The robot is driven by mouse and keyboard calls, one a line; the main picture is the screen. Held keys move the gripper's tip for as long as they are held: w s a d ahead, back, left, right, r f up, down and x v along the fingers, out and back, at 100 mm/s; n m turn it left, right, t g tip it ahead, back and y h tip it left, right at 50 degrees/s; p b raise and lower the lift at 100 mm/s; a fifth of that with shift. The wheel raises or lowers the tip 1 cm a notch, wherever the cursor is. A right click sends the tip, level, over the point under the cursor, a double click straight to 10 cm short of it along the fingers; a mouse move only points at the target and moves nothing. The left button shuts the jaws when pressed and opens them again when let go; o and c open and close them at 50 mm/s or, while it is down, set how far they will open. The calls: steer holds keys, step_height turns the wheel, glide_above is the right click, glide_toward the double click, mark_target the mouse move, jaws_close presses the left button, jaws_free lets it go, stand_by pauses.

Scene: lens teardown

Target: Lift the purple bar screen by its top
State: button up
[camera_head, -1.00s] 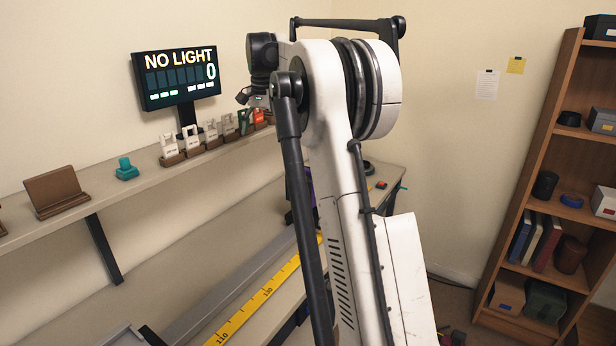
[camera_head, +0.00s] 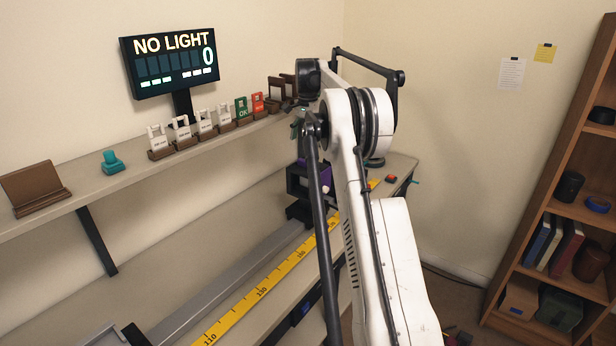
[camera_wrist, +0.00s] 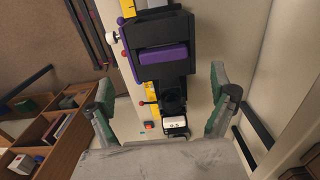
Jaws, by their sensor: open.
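The purple bar screen (camera_wrist: 163,55) shows in the wrist view as a purple bar set in a black housing, seen from above. In the head view a purple and black part (camera_head: 298,180) shows at the far end of the bench, partly hidden by my arm. My gripper (camera_wrist: 162,80) has its two green-padded fingers spread wide, one on each side of the black mount below the bar in the picture. Nothing is between the fingertips in their grip. The height of the gripper above the bar is hard to tell.
A yellow ruler (camera_head: 262,291) runs along the bench beside a grey rail (camera_head: 225,288). A wall shelf (camera_head: 130,178) holds several tags in stands and a display (camera_head: 170,62) reading NO LIGHT. A small block marked 0.5 (camera_wrist: 175,126) lies near the fingers. A bookcase (camera_head: 545,190) stands right.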

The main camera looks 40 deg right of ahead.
mark_target(308, 161)
steer(key=shift+w+d+f+p, duration=0.15)
steer(key=shift+f+p, duration=0.1)
steer(key=shift+f, duration=1.85)
steer(key=shift+w+d+f+p, duration=0.15)
steer(key=shift+f+p, duration=0.1)
steer(key=shift+f, duration=1.85)
steer(key=shift+a, duration=0.1)
steer(key=c, duration=1.7)
steer(key=shift+r, duration=0.1)
